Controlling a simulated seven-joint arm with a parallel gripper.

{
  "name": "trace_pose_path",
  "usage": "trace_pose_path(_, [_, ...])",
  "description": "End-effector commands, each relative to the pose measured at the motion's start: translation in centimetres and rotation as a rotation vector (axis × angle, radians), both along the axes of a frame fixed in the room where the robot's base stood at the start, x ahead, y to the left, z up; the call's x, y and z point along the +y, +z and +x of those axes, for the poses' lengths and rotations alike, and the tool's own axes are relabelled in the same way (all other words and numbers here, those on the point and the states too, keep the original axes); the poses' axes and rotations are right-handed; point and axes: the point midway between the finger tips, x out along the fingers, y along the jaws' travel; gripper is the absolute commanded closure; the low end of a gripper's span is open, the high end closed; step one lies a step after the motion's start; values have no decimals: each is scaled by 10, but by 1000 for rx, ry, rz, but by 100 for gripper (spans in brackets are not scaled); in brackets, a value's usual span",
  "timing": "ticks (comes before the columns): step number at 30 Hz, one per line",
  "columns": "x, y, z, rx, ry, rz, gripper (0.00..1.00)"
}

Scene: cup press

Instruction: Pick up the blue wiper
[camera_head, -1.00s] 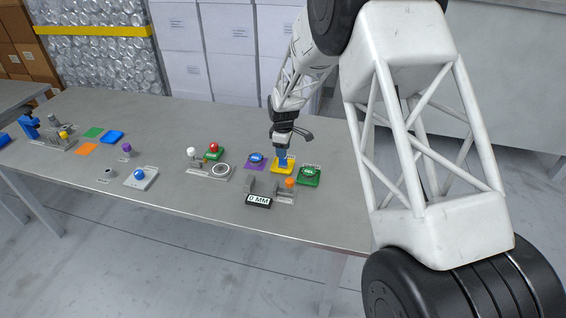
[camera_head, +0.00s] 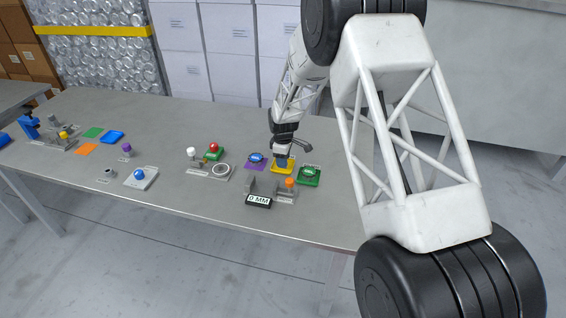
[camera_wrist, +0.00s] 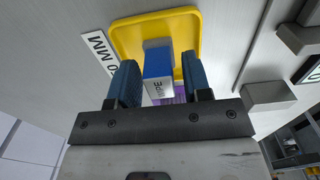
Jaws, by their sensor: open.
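The blue wiper (camera_wrist: 158,62) stands on the yellow tray (camera_wrist: 128,36) in the wrist view. It is a block with a blue side and a pale end that bears dark lettering. My gripper (camera_wrist: 160,70) is open, with one blue finger on each side of the wiper.
A purple pad (camera_head: 252,166) with a round blue-topped item lies left of the tray. A green block (camera_head: 309,180) stands to the right. A fixture with an orange knob (camera_head: 289,183) and a "0 MM" display (camera_head: 258,201) are in front. The front right table is clear.

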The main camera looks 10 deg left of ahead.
Motion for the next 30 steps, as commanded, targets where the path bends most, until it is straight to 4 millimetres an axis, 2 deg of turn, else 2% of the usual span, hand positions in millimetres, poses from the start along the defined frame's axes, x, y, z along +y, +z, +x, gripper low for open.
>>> trace_pose_path(6, [0, -14, 0, -1, 0, 0, 55])
trace_pose_path(22, [0, -15, 0, -1, 0, 0, 55])
trace_pose_path(23, [0, -15, 0, -1, 0, 0, 57])
trace_pose_path(30, [0, -15, 0, -1, 0, 0, 94])
